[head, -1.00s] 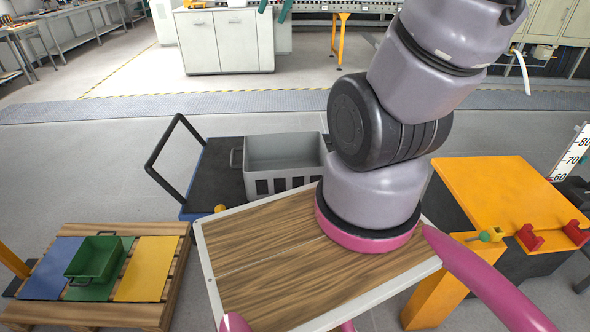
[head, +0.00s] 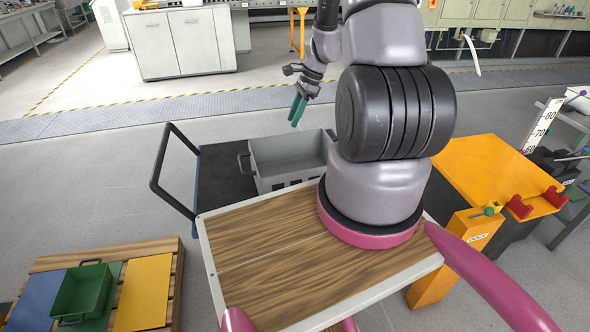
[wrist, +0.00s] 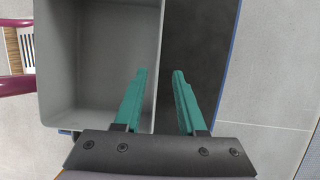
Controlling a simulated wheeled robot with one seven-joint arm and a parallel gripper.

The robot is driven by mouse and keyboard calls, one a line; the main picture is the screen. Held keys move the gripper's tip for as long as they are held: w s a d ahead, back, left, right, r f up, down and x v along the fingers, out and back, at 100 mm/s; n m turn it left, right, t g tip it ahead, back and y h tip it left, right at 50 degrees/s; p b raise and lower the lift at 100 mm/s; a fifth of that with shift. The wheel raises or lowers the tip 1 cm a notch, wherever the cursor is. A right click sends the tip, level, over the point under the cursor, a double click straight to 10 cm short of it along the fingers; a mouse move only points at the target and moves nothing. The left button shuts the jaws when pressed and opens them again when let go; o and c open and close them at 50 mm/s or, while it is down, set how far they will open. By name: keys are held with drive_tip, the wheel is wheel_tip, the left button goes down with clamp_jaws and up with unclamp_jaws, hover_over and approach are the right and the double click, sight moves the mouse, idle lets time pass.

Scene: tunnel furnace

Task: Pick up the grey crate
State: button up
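The grey crate (head: 290,152) is an open, empty box standing on the dark deck of a trolley (head: 222,172), behind my wooden-looking top. It has a dark handle on its left end, and my arm covers part of its right side. My gripper (head: 297,110) has green fingers and points down above the crate in the head view. In the wrist view the crate (wrist: 100,50) fills the left. My gripper (wrist: 160,75) is open and empty there, with the crate's right wall lined up between its fingers. I cannot tell the height gap exactly.
The trolley's black push handle (head: 163,170) rises at the left. A green crate (head: 82,293) sits on a pallet with coloured panels at lower left. An orange table (head: 490,170) with red holders stands at right. The floor left of the trolley is clear.

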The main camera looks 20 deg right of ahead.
hover_over(278, 162)
drive_tip(key=d, duration=0.2)
wheel_tip(278, 162, down, 10)
drive_tip(key=shift+f, duration=0.15)
clamp_jaws()
idle(1.3)
